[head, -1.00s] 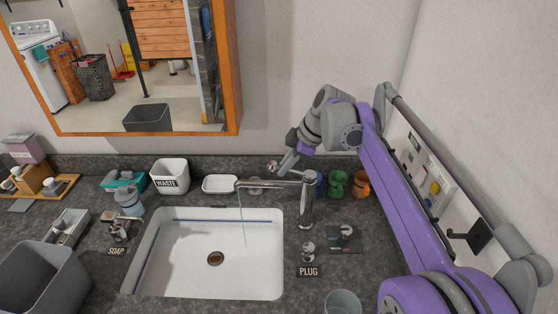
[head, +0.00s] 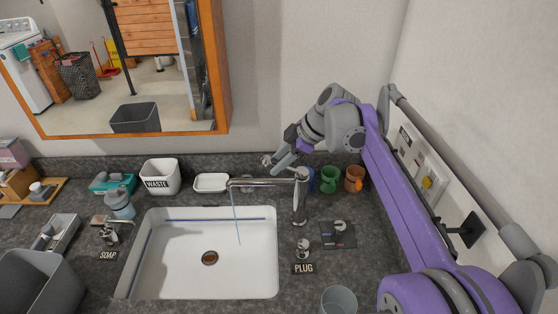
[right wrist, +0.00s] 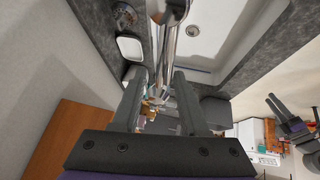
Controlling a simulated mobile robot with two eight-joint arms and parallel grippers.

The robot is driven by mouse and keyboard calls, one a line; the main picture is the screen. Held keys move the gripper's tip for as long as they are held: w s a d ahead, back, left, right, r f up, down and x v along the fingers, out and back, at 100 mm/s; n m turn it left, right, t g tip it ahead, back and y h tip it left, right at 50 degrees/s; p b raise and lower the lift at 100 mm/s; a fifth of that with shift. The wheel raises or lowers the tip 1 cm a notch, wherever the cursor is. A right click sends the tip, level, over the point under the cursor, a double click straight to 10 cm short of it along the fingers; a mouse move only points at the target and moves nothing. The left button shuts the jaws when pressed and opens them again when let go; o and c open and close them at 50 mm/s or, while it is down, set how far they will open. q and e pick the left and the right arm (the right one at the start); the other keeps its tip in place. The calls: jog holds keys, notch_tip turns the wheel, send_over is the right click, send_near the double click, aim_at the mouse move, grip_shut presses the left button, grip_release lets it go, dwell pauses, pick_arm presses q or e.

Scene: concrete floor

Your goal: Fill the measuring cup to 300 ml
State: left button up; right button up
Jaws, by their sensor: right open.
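A clear, empty-looking cup (head: 339,300) stands on the counter at the bottom edge, partly cut off. I cannot read marks on it or tell if it is the measuring cup. The chrome faucet (head: 299,200) runs a thin water stream (head: 236,220) into the white sink (head: 180,262). My right gripper (head: 275,163) is open and empty behind the faucet spout, near the back wall. In the right wrist view its two fingers (right wrist: 159,85) point toward the chrome spout (right wrist: 170,40); whether they touch it is unclear.
A small lever on a dark plate (head: 340,227) and the PLUG knob (head: 304,247) are right of the sink. A green mug (head: 329,179) and orange mug (head: 354,179) stand behind. A WASTE bin (head: 160,176) and white dish (head: 211,183) line the back. A grey bin (head: 38,285) is front left.

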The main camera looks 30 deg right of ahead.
jog(key=v, duration=1.1)
jog(key=shift+p, duration=0.3)
jog(key=shift+f, duration=0.15)
jog(key=s+a+f+m+h, duration=0.2)
jog(key=s+a+f+m, duration=0.4)
jog(key=a+f, duration=0.4)
notch_tip(320, 180, down, 2)
jog(key=shift+s+f+g+h, duration=0.1)
jog(key=shift+s+g+h, duration=0.25)
jog(key=shift+s, duration=0.5)
jog(key=shift+o, duration=0.2)
jog(key=s+a+f+m, duration=0.1)
jog(key=s+f+m, duration=0.1)
jog(key=s+f, duration=0.1)
jog(key=s+a+f+m+t+h, duration=0.1)
jog(key=s+a+f+m, duration=0.1)
jog(key=f, duration=0.3)
jog(key=s+a+f+m+h, duration=0.1)
jog(key=s+f+m, duration=0.1)
jog(key=s+f, duration=0.3)
jog(key=shift+a+t, duration=0.25)
jog(key=shift+a, duration=0.1)
jog(key=shift+o, duration=0.8)
jog(key=shift+s+f, duration=0.1)
jog(key=shift+f, duration=0.2)
jog(key=shift+a, duration=0.1)
